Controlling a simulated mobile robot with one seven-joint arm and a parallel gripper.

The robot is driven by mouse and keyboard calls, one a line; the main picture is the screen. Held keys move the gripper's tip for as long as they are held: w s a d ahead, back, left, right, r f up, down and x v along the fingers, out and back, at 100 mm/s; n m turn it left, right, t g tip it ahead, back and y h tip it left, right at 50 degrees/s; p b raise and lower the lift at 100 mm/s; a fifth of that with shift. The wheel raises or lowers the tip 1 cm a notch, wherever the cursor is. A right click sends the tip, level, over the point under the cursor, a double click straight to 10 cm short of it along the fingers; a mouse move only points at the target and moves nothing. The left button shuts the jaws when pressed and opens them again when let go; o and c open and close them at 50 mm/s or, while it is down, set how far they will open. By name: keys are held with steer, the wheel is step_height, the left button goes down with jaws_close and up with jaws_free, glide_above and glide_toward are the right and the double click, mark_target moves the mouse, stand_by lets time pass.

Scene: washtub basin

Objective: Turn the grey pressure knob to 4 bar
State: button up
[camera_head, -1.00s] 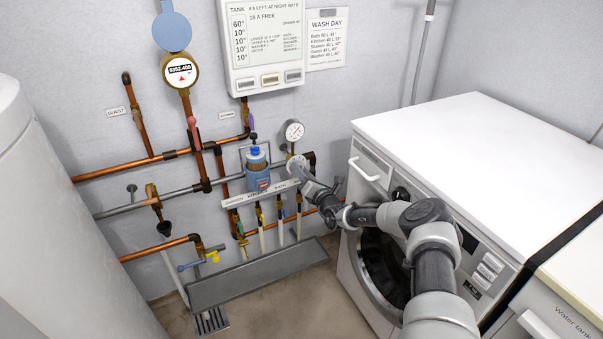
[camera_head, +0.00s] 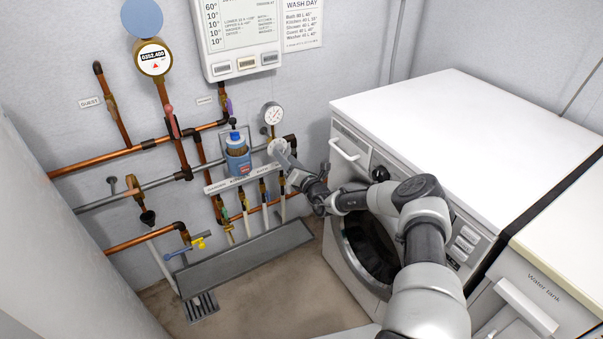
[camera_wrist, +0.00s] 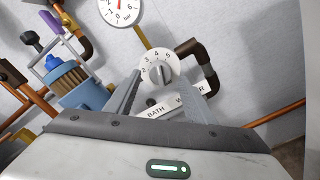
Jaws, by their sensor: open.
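The grey pressure knob (camera_wrist: 159,73) sits in the middle of a white dial with printed numbers in the wrist view. In the head view the dial (camera_head: 277,147) is on the wall pipework, partly covered by my gripper. My gripper (camera_head: 287,160) is in front of it. In the wrist view the two fingers of my gripper (camera_wrist: 161,84) are apart, one on each side of the dial. I cannot tell whether they touch it. A round pressure gauge (camera_head: 273,114) marked in bar is above the knob. It also shows at the top of the wrist view (camera_wrist: 122,9).
A blue-topped filter (camera_head: 237,153) stands left of the knob, with copper pipes around it. A labelled rail (camera_head: 225,184) with several valves is below. A grey trough (camera_head: 240,262) lies beneath.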

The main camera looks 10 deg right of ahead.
steer(key=p+v, duration=0.3)
steer(key=v, duration=1.1)
steer(key=shift+s, duration=0.25)
steer(key=shift+d+r, duration=0.1)
